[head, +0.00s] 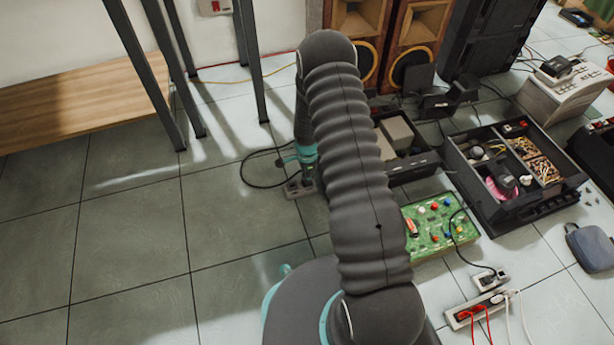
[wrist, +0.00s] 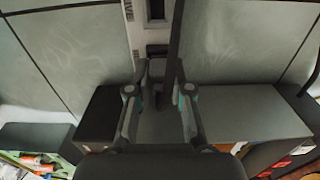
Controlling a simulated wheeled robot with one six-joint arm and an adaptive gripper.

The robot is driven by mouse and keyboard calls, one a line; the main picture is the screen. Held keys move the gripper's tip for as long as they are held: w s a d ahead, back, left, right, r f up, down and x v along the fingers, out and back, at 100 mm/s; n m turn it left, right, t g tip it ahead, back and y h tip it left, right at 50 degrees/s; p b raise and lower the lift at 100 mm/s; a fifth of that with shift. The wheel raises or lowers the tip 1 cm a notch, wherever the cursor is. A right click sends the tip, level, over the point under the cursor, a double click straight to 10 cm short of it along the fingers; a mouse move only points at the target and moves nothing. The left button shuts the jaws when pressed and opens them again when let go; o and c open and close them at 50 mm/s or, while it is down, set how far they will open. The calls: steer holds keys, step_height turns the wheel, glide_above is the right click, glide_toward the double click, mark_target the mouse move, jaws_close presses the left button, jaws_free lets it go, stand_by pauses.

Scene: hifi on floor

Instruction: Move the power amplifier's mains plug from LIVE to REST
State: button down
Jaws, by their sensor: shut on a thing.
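My gripper (head: 306,160) points down at a small grey socket block (head: 298,188) on the floor left of the speakers; my arm hides part of it. In the wrist view my gripper (wrist: 158,92) is shut on the dark mains plug (wrist: 157,70), seen between the fingers. A dark cable (wrist: 175,40) runs up from there, and a black cable (head: 247,172) loops on the tiles to the left in the head view. A pale socket strip (wrist: 135,35) with a dark opening and partly cut-off lettering lies just beyond the plug. I cannot tell whether the plug is seated.
Wooden speakers (head: 410,40) and a dark open box (head: 425,160) stand close to the right. A green board (head: 438,225), a divided tray (head: 480,200) and a power strip (head: 475,312) with cables lie further right. Dark table legs (head: 185,60) stand behind left. The left floor is clear.

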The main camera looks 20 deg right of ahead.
steer(key=c, duration=1)
jaws_free()
steer(key=shift+r+p, duration=1.45)
steer(key=shift+r, duration=7.1)
